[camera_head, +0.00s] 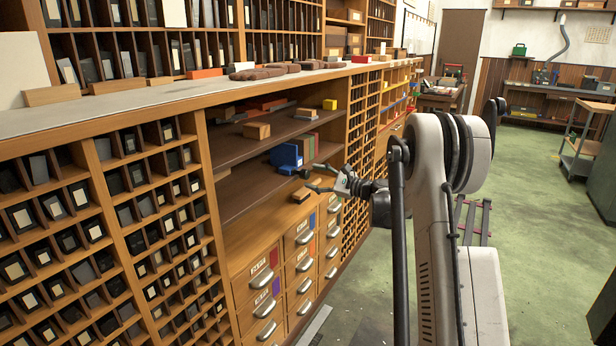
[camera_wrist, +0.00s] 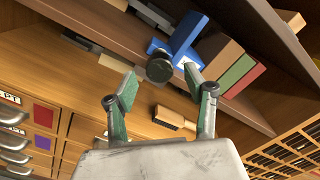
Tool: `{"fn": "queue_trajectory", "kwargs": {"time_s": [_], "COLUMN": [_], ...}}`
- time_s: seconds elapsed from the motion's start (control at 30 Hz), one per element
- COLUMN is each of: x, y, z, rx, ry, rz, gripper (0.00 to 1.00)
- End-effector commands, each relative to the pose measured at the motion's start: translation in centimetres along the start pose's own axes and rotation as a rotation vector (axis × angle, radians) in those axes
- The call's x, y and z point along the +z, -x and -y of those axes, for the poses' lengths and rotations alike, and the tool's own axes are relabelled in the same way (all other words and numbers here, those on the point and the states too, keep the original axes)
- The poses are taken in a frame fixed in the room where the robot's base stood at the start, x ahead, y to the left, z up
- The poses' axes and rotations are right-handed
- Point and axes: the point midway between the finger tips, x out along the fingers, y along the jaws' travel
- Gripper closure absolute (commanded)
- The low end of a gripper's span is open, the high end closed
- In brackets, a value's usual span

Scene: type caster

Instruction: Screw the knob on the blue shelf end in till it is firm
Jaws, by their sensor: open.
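The blue shelf end (camera_head: 285,155) stands on the lower shelf of the wooden cabinet, against a short row of book-like blocks. In the wrist view the blue shelf end (camera_wrist: 186,35) carries a round dark knob (camera_wrist: 159,69) on its near side. The knob also shows small in the head view (camera_head: 287,170). My gripper (camera_head: 311,177) is open in front of the shelf end. In the wrist view the fingers of my gripper (camera_wrist: 160,79) stand apart, one to each side of the knob. Clear gaps show beside the knob, and I see no contact. The knob's thread is hidden.
Brown, green and red blocks (camera_wrist: 238,72) stand right beside the blue shelf end. A small wooden brush (camera_wrist: 170,117) lies below the knob, near the right finger. The shelf board (camera_head: 245,190) lies above labelled drawers (camera_head: 265,280).

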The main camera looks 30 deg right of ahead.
Motion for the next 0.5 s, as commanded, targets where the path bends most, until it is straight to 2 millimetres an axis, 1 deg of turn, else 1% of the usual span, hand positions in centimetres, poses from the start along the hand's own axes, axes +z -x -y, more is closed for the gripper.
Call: {"fn": "queue_trajectory", "kwargs": {"time_s": [0.03, 0.1, 0.23, 0.4, 0.5], "x": [-0.1, -0.1, -0.1, -0.1, -0.1], "y": [1.2, 2.6, 5.1, 7.5, 8.2], "z": [0.1, 0.1, 0.1, 0.1, 0.0], "rx": [-0.002, -0.003, -0.002, -0.002, -0.001], "ry": [0.0, 0.0, 0.0, 0.0, 0.0], "rz": [-0.002, -0.002, -0.002, -0.002, -0.001], "gripper": [0.52, 0.52, 0.52, 0.52, 0.52]}}
